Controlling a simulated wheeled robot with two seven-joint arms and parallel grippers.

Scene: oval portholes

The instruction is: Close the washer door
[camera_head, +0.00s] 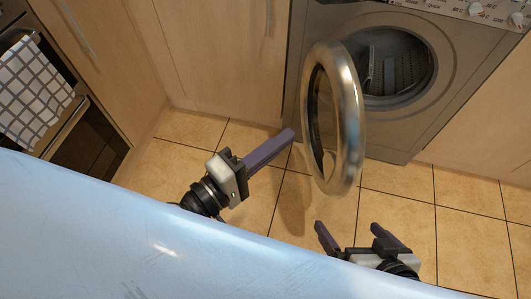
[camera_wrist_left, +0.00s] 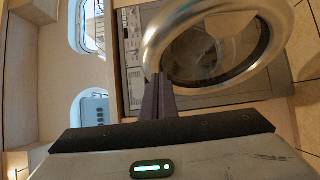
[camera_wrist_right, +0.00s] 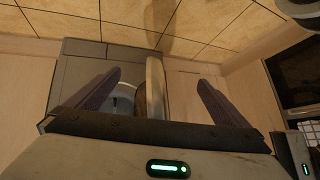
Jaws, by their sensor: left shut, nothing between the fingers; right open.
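The grey washer (camera_head: 400,132) stands at the upper right of the head view, its dark drum opening (camera_head: 400,65) showing. Its round metal-rimmed door (camera_head: 348,100) stands open, swung out to the left. My left gripper (camera_head: 290,135) is shut and empty, its tips just left of the door ring. In the left wrist view the tips (camera_wrist_left: 157,78) overlap the lower left of the door rim (camera_wrist_left: 265,60); I cannot tell whether they touch. My right gripper (camera_head: 349,226) is open and empty, below the door. In the right wrist view the door (camera_wrist_right: 155,85) appears edge-on between its fingers (camera_wrist_right: 158,78).
Light wooden cabinets (camera_head: 215,60) flank the washer. An oven with a checked towel (camera_head: 35,85) on it stands at the left. Tiled floor (camera_head: 400,195) lies open below the washer. Oval portholes (camera_wrist_left: 88,25) show in the left wrist view.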

